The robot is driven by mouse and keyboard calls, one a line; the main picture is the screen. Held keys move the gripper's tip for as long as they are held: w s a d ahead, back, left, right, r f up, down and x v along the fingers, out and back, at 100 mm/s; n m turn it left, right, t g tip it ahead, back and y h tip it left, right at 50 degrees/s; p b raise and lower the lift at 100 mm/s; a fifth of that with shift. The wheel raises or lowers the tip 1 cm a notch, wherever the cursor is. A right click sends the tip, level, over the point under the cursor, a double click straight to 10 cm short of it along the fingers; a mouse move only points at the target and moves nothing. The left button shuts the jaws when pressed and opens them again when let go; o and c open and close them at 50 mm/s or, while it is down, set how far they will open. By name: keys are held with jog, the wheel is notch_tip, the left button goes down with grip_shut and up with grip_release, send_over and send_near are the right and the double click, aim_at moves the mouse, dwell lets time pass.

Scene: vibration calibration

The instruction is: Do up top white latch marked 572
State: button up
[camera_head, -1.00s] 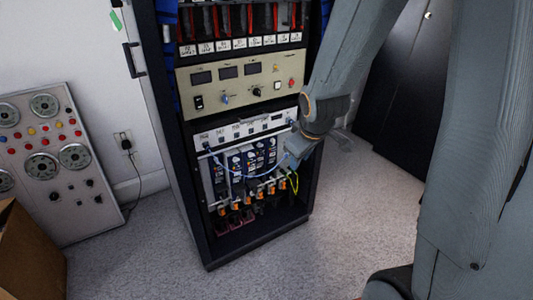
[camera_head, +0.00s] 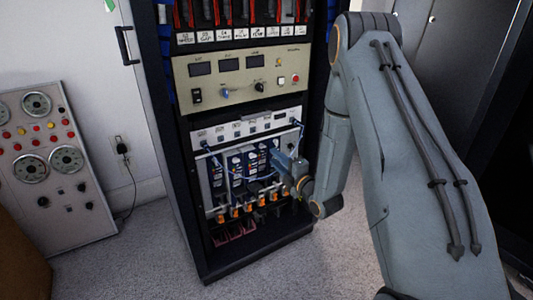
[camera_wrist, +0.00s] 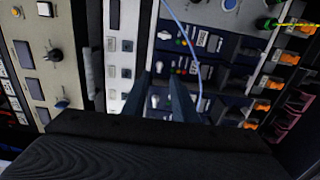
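The rack holds a row of dark blue modules (camera_head: 235,170) under a grey-white panel. In the wrist view, small white latches show on these modules: an upper one (camera_wrist: 164,36) and one (camera_wrist: 155,101) seen between my fingers. The mark 572 cannot be read in any view, so I cannot tell which latch bears it. My gripper (camera_head: 277,158) is at the right part of the module row. In the wrist view, its two dark fingers (camera_wrist: 158,78) stand apart with a narrow gap, and nothing is visibly clamped. Whether they touch a module is unclear.
A blue-white cable (camera_wrist: 190,45) crosses the modules beside my fingers. Orange connectors (camera_head: 248,207) line the modules' lower edge. A beige panel (camera_head: 240,75) with knobs sits above. A grey gauge panel (camera_head: 45,165) leans on the wall at left. Carpet (camera_head: 150,255) in front is clear.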

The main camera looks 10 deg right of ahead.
aim_at(263, 147)
jog(key=b+x, duration=0.1)
jog(key=x, duration=0.6)
jog(key=shift+w, duration=0.1)
grip_shut()
